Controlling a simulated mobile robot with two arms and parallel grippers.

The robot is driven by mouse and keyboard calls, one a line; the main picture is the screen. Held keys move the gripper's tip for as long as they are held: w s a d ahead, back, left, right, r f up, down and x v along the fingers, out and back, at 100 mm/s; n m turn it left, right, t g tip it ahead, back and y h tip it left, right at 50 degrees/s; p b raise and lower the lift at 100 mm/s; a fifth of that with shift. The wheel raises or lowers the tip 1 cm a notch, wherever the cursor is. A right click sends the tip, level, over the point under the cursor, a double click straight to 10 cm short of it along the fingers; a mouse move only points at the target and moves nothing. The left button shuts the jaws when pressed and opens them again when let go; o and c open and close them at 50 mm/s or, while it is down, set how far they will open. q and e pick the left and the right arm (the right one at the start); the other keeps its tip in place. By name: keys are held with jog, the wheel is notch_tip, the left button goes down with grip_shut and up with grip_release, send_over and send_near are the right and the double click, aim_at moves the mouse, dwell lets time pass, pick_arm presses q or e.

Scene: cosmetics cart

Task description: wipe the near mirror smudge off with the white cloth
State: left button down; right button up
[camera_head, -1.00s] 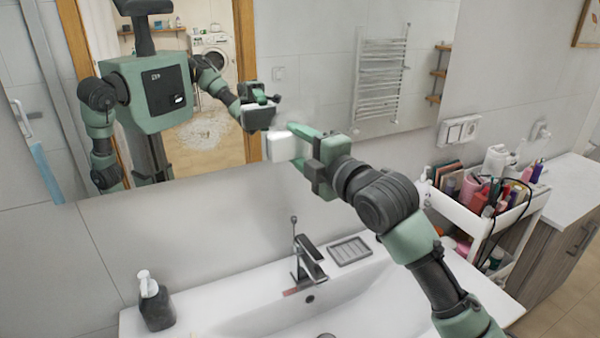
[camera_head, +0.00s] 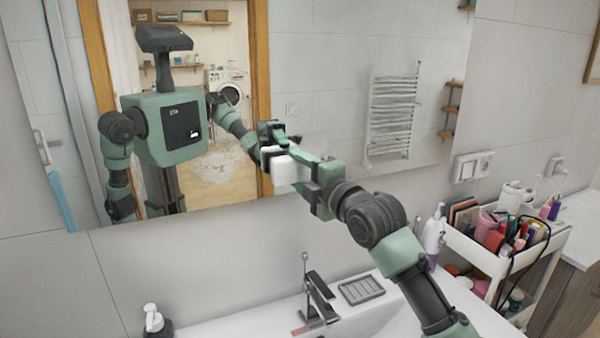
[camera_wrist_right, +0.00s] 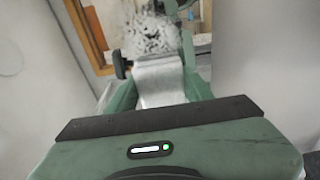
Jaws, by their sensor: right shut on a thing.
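The white cloth (camera_head: 281,170) is a folded pad at the tip of my right gripper (camera_head: 303,168), which is shut on it. It is at the lower part of the mirror (camera_head: 335,60), right by its reflection; I cannot tell whether it touches the glass. In the right wrist view the cloth (camera_wrist_right: 160,82) sits between the green fingers. I cannot make out the near smudge for certain in the head view; the cloth and gripper may hide it. The speckled patch beyond the cloth in the wrist view may be a reflected rug. My left gripper shows in no view directly.
Below the mirror are the sink (camera_head: 262,325), the faucet (camera_head: 318,298), a soap dish (camera_head: 361,290) and a soap bottle (camera_head: 154,321). A white cart (camera_head: 492,262) full of cosmetics stands at the right, under wall sockets (camera_head: 472,167).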

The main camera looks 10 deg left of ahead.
jog(key=shift+x, duration=1.05)
dwell(0.4)
jog(key=shift+w+d, duration=0.15)
jog(key=shift+d, duration=0.05)
